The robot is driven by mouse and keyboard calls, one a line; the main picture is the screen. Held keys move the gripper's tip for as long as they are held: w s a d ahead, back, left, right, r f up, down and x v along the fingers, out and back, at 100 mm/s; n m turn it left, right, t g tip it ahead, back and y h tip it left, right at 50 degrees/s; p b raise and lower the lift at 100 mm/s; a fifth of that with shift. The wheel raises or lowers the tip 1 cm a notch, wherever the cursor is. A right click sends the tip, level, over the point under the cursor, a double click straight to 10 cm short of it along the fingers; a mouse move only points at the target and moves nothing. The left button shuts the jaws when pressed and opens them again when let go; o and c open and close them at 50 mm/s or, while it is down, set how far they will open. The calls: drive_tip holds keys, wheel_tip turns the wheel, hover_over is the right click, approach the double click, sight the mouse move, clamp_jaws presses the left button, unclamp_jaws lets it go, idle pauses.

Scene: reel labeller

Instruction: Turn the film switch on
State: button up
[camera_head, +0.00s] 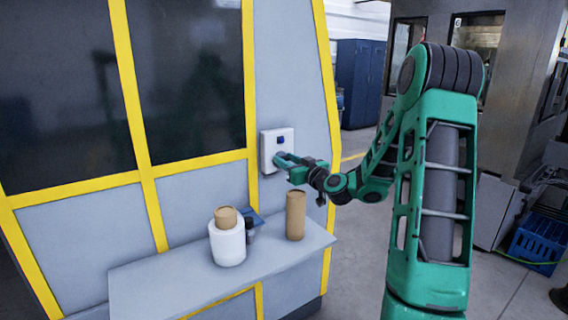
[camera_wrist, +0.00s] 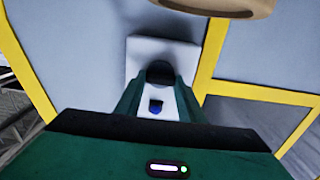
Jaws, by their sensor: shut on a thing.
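The film switch is a white box (camera_head: 267,150) on the grey machine panel, right of the dark windows; it also shows in the wrist view (camera_wrist: 190,55). A small blue square (camera_head: 281,140) is on its face, above my fingers in the head view. It appears between my fingers in the wrist view (camera_wrist: 156,106). My gripper (camera_head: 281,160) is at the box, its fingers shut on a dark round knob (camera_wrist: 160,72). The fingers hide the knob's sides, and its on or off setting cannot be told.
Below the box is a grey shelf (camera_head: 170,285). On it stand a brown cylinder (camera_head: 295,216), a white roll (camera_head: 228,246) with a brown core on top, and small dark items. Yellow frame bars (camera_head: 250,75) edge the panel. Open floor lies to the right.

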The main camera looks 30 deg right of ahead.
drive_tip(key=m, duration=0.4)
drive_tip(key=shift+d+m, duration=0.1)
drive_tip(key=shift+m, duration=0.3)
drive_tip(key=m, duration=0.4)
drive_tip(key=shift+d+f+m, duration=0.1)
drive_tip(key=shift+m, duration=0.2)
drive_tip(key=shift+d+f+m, duration=0.1)
drive_tip(key=shift+f+m, duration=0.05)
drive_tip(key=shift+m, duration=1.9)
drive_tip(key=shift+d+f+m, duration=0.1)
drive_tip(key=shift+m, duration=1.95)
drive_tip(key=o, duration=1)
drive_tip(key=shift+o, duration=0.2)
drive_tip(key=shift+a, duration=0.1)
drive_tip(key=shift+s, duration=0.1)
